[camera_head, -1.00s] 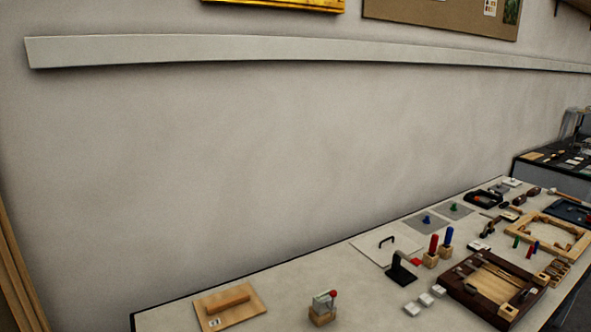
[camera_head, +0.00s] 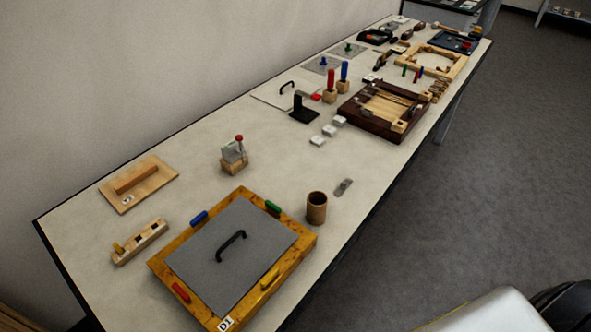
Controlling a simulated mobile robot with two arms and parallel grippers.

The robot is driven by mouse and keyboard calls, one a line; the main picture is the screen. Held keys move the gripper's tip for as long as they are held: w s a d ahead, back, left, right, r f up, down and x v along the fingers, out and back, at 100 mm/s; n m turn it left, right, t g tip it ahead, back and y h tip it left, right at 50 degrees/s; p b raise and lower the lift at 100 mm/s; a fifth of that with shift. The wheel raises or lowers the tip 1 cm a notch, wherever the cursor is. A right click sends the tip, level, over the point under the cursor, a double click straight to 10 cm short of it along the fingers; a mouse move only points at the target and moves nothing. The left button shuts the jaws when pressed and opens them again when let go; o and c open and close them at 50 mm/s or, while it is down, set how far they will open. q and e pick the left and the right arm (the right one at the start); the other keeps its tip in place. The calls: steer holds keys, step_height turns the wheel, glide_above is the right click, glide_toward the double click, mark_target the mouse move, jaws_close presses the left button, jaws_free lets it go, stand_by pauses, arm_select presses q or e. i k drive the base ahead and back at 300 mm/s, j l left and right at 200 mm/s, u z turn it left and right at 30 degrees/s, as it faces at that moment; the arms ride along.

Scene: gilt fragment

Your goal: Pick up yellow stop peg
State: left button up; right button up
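A small yellow peg (camera_head: 118,248) stands at the left end of a wooden block with dark holes (camera_head: 142,241), near the table's left end. A yellow piece (camera_head: 270,278) sits on the right side of the wooden frame (camera_head: 160,265) around a grey panel with a black handle. Red (camera_head: 181,292), blue (camera_head: 199,218) and green (camera_head: 273,207) pieces sit on the frame's other sides. I cannot tell which yellow piece is the stop peg. Neither of my grippers is in view.
A wooden cup (camera_head: 316,208) and a small metal piece (camera_head: 344,187) stand right of the frame. A wooden board with a bar (camera_head: 139,184) lies behind the block. A red-knobbed device (camera_head: 234,158) stands mid-table. Grey floor (camera_head: 480,200) is open on the right.

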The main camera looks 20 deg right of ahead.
mark_target(116, 246)
steer(key=k+j, duration=0.1)
steer(key=j, duration=1.15)
